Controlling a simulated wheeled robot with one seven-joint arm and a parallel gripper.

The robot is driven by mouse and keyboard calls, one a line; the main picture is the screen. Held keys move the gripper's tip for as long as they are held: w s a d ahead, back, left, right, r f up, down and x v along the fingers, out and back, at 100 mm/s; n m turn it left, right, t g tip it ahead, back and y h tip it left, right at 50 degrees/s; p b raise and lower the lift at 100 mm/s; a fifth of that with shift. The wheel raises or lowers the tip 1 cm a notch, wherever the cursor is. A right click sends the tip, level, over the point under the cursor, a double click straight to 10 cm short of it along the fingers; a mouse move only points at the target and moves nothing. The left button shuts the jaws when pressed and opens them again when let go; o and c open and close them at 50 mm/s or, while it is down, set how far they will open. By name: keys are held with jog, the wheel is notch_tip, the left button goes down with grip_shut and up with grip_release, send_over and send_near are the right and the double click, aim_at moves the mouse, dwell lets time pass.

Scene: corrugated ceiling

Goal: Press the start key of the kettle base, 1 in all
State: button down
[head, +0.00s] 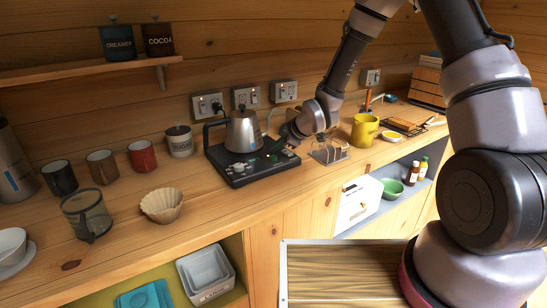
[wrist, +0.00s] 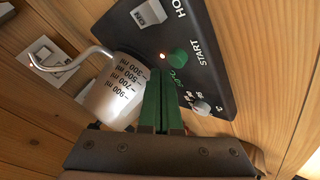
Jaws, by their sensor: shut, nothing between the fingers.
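The black kettle base (head: 262,170) stands on the wooden counter with the steel kettle (head: 242,133) on it. In the wrist view the base (wrist: 215,45) shows a round green key (wrist: 180,57) beside the word START, with a small lit orange lamp to its left. My gripper (wrist: 160,72) has its two green fingers shut together and empty. Its fingertips point at the green key and sit just short of it in the picture; I cannot tell whether they touch. In the head view my gripper (head: 276,146) is over the right part of the base, beside the kettle.
The kettle (wrist: 112,90) is close to the left of my fingers. A white key (wrist: 148,14) and a grey knob (wrist: 201,107) are also on the base. A glass rack (head: 328,150) and a yellow mug (head: 364,130) stand to the right. Wall sockets (head: 245,97) are behind.

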aim_at(277, 157)
jog(key=shift+r, duration=2.5)
jog(key=shift+d, duration=0.1)
